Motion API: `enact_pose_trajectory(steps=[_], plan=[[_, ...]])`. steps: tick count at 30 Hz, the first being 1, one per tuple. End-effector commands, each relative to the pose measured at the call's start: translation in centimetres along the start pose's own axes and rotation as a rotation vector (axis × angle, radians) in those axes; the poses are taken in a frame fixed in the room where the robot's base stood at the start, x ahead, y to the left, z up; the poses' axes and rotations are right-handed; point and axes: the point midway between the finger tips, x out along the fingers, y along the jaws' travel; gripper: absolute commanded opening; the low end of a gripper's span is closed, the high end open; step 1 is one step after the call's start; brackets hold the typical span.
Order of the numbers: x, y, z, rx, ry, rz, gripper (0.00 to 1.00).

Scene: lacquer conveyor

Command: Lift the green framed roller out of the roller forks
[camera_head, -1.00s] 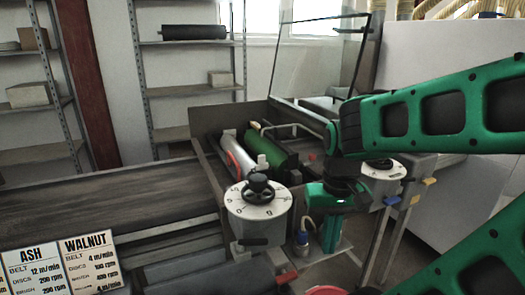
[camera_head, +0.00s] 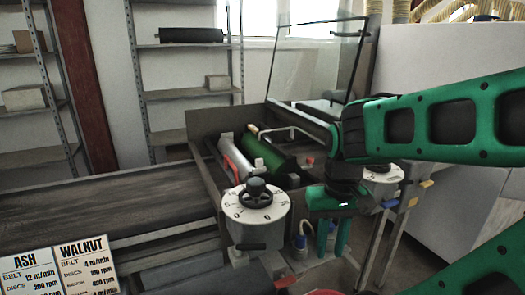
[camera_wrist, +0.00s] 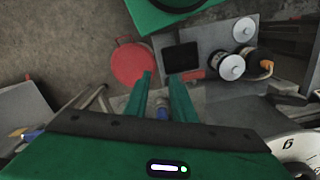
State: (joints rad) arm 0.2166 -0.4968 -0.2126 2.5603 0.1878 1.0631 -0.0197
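The green roller (camera_head: 264,156) lies tilted inside the open machine housing, beside a silver roller with a red strip (camera_head: 236,160). A pale end piece shows at its far end. Its frame and the forks are too small to make out clearly. My gripper (camera_head: 333,256) hangs fingers down, in front and to the right of the green roller, apart from it. In the wrist view its two green fingers (camera_wrist: 160,76) stand apart with nothing between them. The green roller is not seen in the wrist view.
A white dial with a black knob (camera_head: 256,203) stands left of my gripper, and a second dial (camera_head: 383,173) stands right. A glass guard (camera_head: 322,65) rises behind the housing. A dark conveyor belt (camera_head: 100,207) runs left.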

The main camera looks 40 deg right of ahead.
Motion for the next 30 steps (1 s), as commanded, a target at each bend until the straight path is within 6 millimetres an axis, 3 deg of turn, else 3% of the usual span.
enact_pose_trajectory(steps=[1,5,8,11,16,18,22,30], plan=[[-0.9,0.1,-0.4,0.002,0.024,-0.006,0.36],[-4.7,-0.1,-3.5,-0.025,0.086,-0.006,0.67],[-9.1,-0.7,-6.5,-0.064,0.153,-0.003,0.91],[-13.7,-2.0,-9.2,-0.13,0.211,0.01,0.91],[-19.9,-7.8,-13.4,-0.325,0.252,0.048,0.91],[-20.9,-9.8,-15.2,-0.38,0.24,0.056,0.91],[-21.9,-11.8,-18.9,-0.424,0.21,0.056,0.91],[-21.6,-12.2,-27.9,-0.413,0.143,0.044,0.91]])
